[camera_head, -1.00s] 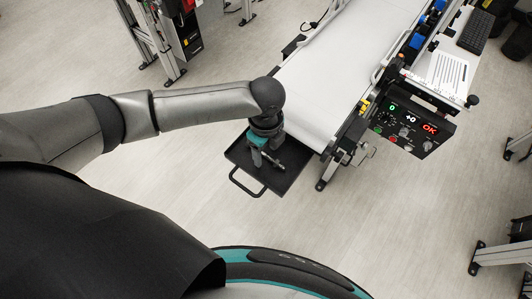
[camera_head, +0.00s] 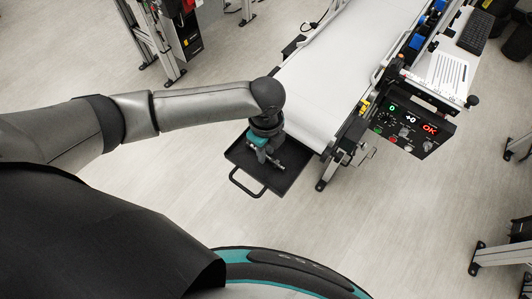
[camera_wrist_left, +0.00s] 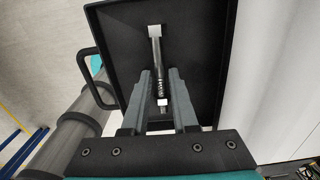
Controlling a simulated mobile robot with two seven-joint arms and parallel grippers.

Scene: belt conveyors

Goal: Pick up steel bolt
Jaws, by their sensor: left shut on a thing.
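The steel bolt (camera_wrist_left: 155,52) is a silver shaft with a square-looking pale head. In the left wrist view it runs lengthwise between the fingers of my left gripper (camera_wrist_left: 161,74), its head end reaching past the fingertips. My left gripper is shut on the bolt. In the head view my left gripper (camera_head: 265,156) points down over a black tray (camera_head: 246,161), and the bolt (camera_head: 277,165) shows as a small bright bar by the fingertips. I cannot tell whether the bolt still touches the tray floor.
The tray has raised rims and a loop handle (camera_head: 238,184). A white belt conveyor (camera_head: 325,85) adjoins it at the upper right. A control panel (camera_head: 410,125) hangs on the conveyor's right side. The floor below the tray is clear.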

